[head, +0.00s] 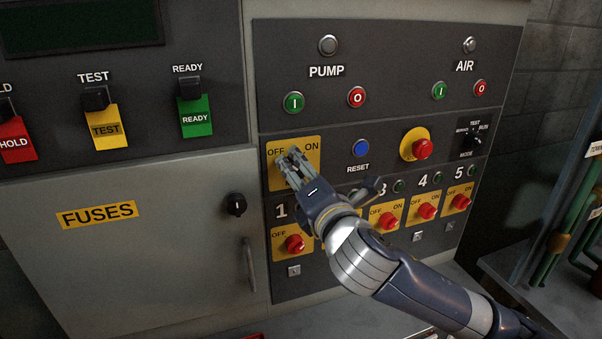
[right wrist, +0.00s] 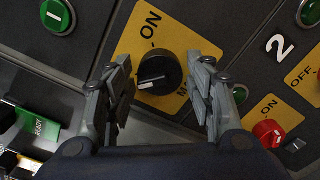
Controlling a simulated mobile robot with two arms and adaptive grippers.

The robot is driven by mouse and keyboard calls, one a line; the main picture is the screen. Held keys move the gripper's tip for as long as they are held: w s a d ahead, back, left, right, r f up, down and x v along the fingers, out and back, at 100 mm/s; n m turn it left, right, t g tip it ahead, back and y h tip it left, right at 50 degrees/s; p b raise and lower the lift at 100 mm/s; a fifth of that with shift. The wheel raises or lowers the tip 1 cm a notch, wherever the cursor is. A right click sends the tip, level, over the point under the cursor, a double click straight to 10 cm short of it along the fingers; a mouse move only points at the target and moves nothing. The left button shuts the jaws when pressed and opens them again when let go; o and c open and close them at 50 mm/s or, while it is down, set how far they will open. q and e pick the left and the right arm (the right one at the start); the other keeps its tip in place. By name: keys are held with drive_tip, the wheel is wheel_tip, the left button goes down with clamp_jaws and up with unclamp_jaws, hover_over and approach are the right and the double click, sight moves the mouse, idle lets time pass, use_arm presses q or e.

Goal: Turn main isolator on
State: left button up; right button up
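The main isolator is a black rotary knob (right wrist: 158,72) on a yellow plate (right wrist: 130,42) marked ON, with part of a word starting "MA". Its white pointer mark lies toward the left in the right wrist view, not at the ON label. In the head view the yellow plate (head: 308,145) reads OFF and ON, and my right gripper hides the knob. My right gripper (head: 290,160) is in front of the plate. In the right wrist view its fingers (right wrist: 162,88) are open, one on each side of the knob, with gaps visible. My left gripper is out of view.
Nearby are a blue reset button (head: 361,148), a red emergency button (head: 422,149) and a row of red numbered switches (head: 294,243). The fuses door (head: 150,255) with a black knob (head: 235,204) and handle (head: 248,265) is at left. Pipes (head: 575,215) stand at right.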

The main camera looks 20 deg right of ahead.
drive_tip(key=c, duration=0.5)
drive_tip(key=shift+m, duration=0.3)
drive_tip(key=m+p, duration=0.1)
drive_tip(key=m, duration=0.2)
drive_tip(key=m+p, duration=0.1)
drive_tip(key=m, duration=0.4)
drive_tip(key=m+p, duration=0.2)
drive_tip(key=m, duration=0.3)
drive_tip(key=shift+m+p, duration=0.55)
drive_tip(key=shift+m, duration=1.55)
